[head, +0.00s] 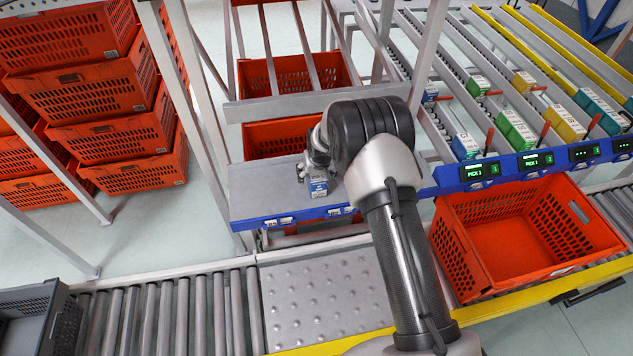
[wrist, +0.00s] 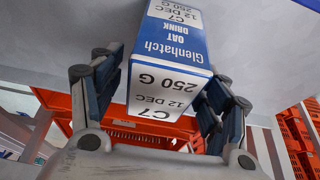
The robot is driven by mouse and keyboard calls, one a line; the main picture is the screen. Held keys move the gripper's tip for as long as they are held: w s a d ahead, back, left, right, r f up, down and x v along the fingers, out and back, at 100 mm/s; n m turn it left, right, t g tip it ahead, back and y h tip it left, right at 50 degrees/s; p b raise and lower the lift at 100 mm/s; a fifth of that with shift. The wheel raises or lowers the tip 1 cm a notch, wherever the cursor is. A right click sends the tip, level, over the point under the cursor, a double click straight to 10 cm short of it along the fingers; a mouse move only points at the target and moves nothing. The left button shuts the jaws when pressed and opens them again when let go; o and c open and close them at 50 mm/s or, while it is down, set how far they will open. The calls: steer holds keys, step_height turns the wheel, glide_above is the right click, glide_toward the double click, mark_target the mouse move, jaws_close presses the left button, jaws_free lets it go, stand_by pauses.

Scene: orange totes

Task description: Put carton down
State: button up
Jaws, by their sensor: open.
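The carton (head: 318,187) is a small blue and white box on the grey metal shelf with a blue front edge, close to that edge. In the wrist view the carton (wrist: 172,45) shows a "Glenhatch Oat Drink 250 G" label upside down. My gripper (head: 308,174) is at the carton, partly hidden behind my arm in the head view. In the wrist view my gripper (wrist: 162,84) is open, with one finger on each side of the carton. The carton seems to rest on the shelf (head: 258,196); its contact with the shelf is not clearly visible.
An empty orange tote (head: 480,292) stands on the conveyor at right. Flow racks with several cartons and a blue pick-display rail (head: 507,166) lie behind it. Stacked orange totes (head: 75,90) stand at left. A grey crate (head: 62,330) sits on the rollers at lower left.

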steer(key=shift+x, duration=1.15)
steer(key=c, duration=1.4)
steer(key=shift+r, duration=0.15)
